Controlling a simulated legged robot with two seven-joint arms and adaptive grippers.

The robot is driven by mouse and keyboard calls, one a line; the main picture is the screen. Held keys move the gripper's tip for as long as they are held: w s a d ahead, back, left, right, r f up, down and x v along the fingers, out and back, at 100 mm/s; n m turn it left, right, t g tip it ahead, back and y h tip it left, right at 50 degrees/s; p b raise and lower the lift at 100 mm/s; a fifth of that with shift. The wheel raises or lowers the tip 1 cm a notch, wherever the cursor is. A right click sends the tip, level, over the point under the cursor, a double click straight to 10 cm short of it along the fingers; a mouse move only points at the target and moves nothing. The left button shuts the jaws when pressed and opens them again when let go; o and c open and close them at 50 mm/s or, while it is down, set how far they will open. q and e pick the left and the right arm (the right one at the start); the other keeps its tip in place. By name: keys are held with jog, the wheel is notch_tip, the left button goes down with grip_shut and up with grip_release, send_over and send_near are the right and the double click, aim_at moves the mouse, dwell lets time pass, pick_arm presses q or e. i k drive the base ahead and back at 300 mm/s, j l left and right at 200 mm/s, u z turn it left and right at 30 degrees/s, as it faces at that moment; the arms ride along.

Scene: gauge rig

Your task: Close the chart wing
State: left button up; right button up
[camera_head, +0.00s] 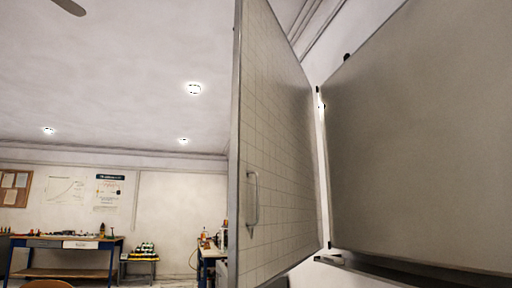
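The chart wing (281,140) is a tall panel with a grid face and a metal edge, standing swung out from the board. Its grey handle (253,199) is on the grid face near the free edge on the left. The wing meets the large grey board (425,140) along a hinge line (321,150) at the right. The wing stands at an angle to the board, so it is open. Neither of my grippers shows in the head view.
A ledge (420,274) runs under the board. Far behind on the left are a blue-legged workbench (62,243), a small table with stacked items (140,262) and another bench (213,252). Posters (110,188) hang on the back wall. The space left of the wing looks free.

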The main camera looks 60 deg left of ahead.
aim_at(275, 222)
jog(key=u, duration=1.6)
jog(key=j+z, duration=0.25)
